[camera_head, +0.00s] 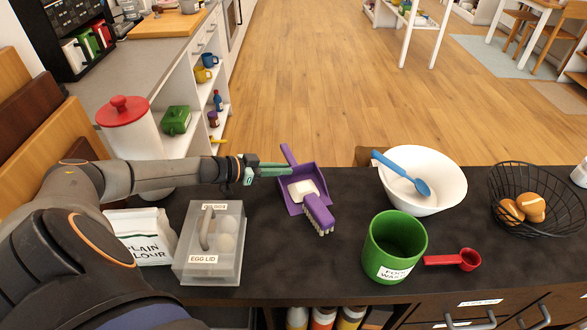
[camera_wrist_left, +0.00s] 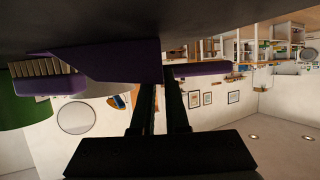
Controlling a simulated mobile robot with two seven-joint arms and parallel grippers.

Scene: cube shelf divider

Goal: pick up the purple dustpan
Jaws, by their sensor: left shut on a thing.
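The purple dustpan (camera_head: 311,177) is at the middle of the dark counter, its handle pointing away to the far side and a pale patch in its pan. A purple brush (camera_head: 318,213) with pale bristles lies at its near right side. My left gripper (camera_head: 289,170) reaches in from the left and is shut on the dustpan at the handle. In the upside-down left wrist view, the purple handle (camera_wrist_left: 205,68) crosses at my fingertips and the brush (camera_wrist_left: 48,84) shows at left. I cannot tell whether the dustpan is clear of the counter. My right gripper is out of view.
A lidded egg box (camera_head: 205,265) and flour bag (camera_head: 140,235) stand left, near my arm. Right are a green cup (camera_head: 380,262), red scoop (camera_head: 467,260), white bowl (camera_head: 445,185) with blue spoon (camera_head: 405,172), and wire basket (camera_head: 540,225). Bare counter lies around the dustpan.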

